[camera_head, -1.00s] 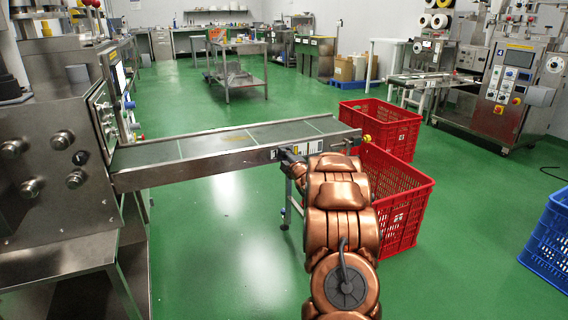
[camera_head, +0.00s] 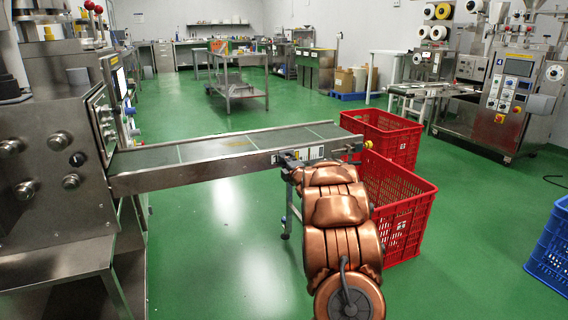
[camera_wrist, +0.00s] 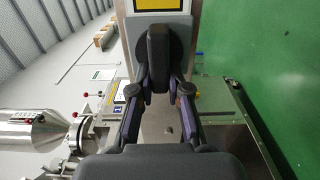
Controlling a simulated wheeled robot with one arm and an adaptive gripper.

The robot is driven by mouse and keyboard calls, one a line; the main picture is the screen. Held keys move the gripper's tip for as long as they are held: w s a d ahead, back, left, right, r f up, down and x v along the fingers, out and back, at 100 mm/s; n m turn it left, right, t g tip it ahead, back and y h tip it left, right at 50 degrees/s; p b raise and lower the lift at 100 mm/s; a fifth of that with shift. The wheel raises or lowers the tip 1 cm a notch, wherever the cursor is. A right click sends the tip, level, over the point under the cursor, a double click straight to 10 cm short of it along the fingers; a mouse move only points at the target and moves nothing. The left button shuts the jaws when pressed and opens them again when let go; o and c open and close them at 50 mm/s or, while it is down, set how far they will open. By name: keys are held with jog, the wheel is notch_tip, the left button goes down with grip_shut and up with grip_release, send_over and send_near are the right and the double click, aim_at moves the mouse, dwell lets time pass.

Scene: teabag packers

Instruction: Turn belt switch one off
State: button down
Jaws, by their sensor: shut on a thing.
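The belt switch (camera_wrist: 158,48) shows in the wrist view as a dark knob on a grey plate, under a yellow label (camera_wrist: 158,4). The knob's bar stands lengthwise in the picture. My gripper (camera_wrist: 159,76) is shut on this knob, with one finger on each side. In the head view, my gripper (camera_head: 288,160) is at the near side rail of the conveyor (camera_head: 213,170), left of a white label (camera_head: 311,153). My arm hides the knob there, and its number cannot be read.
Two red crates (camera_head: 400,212) (camera_head: 385,123) stand at the conveyor's right end. A steel machine (camera_head: 45,125) is at the left. A blue crate (camera_head: 552,245) is at the right edge. Green floor is clear in front of the conveyor.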

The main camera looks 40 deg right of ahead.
jog(key=c, duration=1.1)
grip_release()
jog(key=shift+v, duration=6)
